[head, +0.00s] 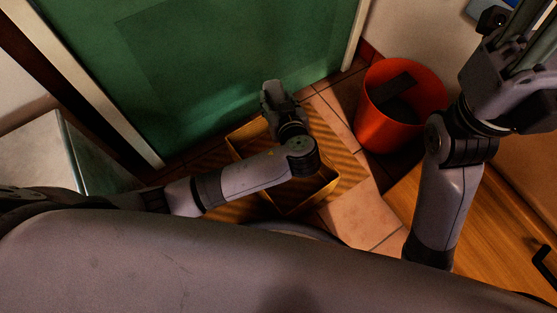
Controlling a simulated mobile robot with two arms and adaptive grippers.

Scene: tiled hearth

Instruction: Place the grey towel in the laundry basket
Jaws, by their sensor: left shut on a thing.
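My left gripper (281,103) reaches out over a yellow-rimmed open box (236,148), in front of the green door. It is shut on a small grey thing (272,92) that looks like the grey towel, though it blends with the gripper. The fingertips are hard to make out. An orange-red bin (372,128), perhaps the laundry basket, stands to the right of the box. Dark grey items show inside the bin. My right gripper (512,75) is at the upper right, close to the camera; I cannot tell whether it is open.
A green door (220,60) closes off the back. A striped brown mat (347,165) lies under the box. Terracotta tiles (360,215) are bare between mat and wooden cabinet (480,220). A dark handle (543,262) sticks out at right. A pale-topped unit (30,155) stands at left.

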